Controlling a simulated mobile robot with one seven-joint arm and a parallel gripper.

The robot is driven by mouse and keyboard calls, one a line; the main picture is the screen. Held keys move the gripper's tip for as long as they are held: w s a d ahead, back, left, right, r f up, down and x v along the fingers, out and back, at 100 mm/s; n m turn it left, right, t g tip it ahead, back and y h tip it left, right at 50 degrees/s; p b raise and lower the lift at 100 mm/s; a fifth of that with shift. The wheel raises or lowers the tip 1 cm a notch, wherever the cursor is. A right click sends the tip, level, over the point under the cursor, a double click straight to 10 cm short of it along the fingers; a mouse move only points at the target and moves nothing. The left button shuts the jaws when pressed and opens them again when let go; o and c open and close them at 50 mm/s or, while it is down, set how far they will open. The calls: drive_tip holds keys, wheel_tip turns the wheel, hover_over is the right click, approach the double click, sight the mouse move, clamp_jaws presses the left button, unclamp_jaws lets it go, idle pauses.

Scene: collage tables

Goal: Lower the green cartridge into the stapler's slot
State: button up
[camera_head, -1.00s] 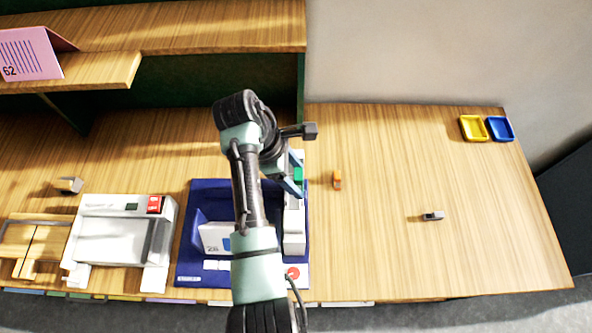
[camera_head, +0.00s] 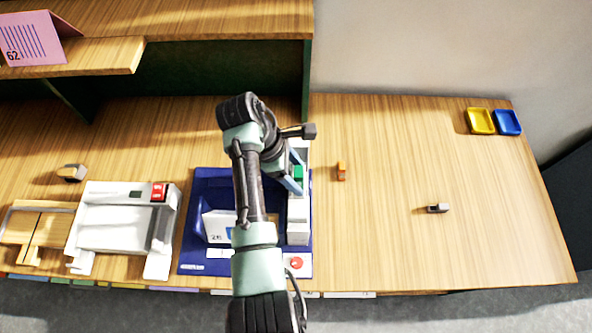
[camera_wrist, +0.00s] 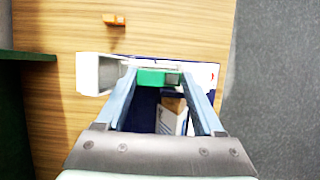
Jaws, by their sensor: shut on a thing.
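The green cartridge (camera_wrist: 152,78) is between the fingertips of my gripper (camera_wrist: 158,80) in the wrist view. In the head view the green cartridge (camera_head: 298,172) shows over the white stapler (camera_head: 299,208), at the right side of the blue base. My gripper (camera_head: 297,174) is shut on it, partly hidden behind my arm. The stapler's white body (camera_wrist: 92,74) also shows left of the cartridge in the wrist view. I cannot tell whether the cartridge touches the slot, as the fingers cover that part.
The blue base (camera_head: 188,235) bears a white box (camera_head: 217,227) and a red button (camera_head: 296,262). A white machine (camera_head: 112,222) stands left. An orange piece (camera_head: 341,171) and a grey piece (camera_head: 438,208) lie right. Yellow (camera_head: 480,121) and blue (camera_head: 507,123) trays sit far right.

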drive_tip(key=shift+f+b, duration=1.6)
drive_tip(key=shift+f, duration=0.5)
drive_tip(key=o, duration=1)
drive_tip(key=shift+f, duration=0.1)
